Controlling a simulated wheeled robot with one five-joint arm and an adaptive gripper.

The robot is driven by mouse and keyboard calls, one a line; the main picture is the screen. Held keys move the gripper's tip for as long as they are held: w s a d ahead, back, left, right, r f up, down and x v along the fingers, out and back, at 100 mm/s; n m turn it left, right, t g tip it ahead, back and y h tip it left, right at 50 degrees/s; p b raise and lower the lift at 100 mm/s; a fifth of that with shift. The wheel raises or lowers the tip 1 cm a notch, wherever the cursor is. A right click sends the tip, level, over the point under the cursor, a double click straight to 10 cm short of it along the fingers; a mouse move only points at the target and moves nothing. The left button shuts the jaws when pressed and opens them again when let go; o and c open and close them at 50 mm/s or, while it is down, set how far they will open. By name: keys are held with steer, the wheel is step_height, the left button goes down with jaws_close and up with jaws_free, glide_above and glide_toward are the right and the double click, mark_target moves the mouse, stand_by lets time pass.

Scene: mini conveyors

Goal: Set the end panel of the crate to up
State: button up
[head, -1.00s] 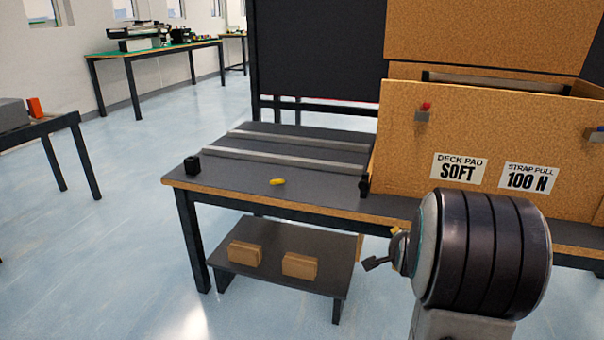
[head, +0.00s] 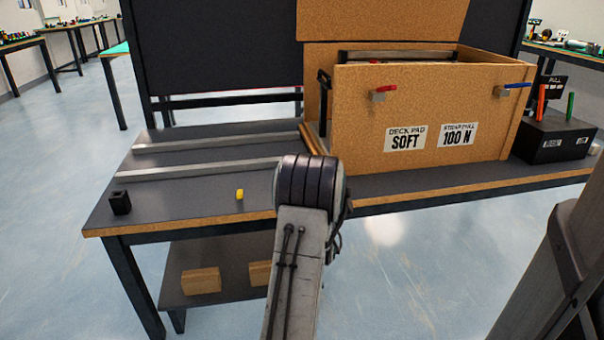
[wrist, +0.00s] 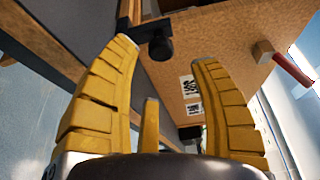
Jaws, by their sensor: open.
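The crate (head: 480,110) is a cork-brown box on the bench, its front bearing the labels "DECK PAD SOFT" and "STRAP PULL 100 N". A black upright bracket (head: 323,95) stands at its left end, where the end panel belongs. I cannot tell the panel's position for sure. My gripper (wrist: 166,51) has yellow fingers spread wide and empty in the wrist view. A black knob (wrist: 160,47) on a dark bar appears between the fingertips, apparently beyond them. The crate's front (wrist: 215,40) lies beyond the right finger. In the head view my arm hides the gripper.
Red (head: 386,88) and blue (head: 513,85) handles project from the crate's front. Two pale rails (head: 200,170) cross the bench's left part. A black block (head: 120,202) and a small yellow piece (head: 240,194) lie near its front edge. A black box (head: 550,138) stands right of the crate.

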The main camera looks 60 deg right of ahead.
steer(key=b+x, duration=0.4)
steer(key=shift+f, duration=0.15)
steer(key=shift+r+b+x, duration=0.15)
steer(key=shift+b+x, duration=0.15)
steer(key=shift+x, duration=0.5)
steer(key=shift+r+b+x, duration=0.15)
steer(key=shift+b+x, duration=0.1)
steer(key=shift+x, duration=0.55)
jaws_close()
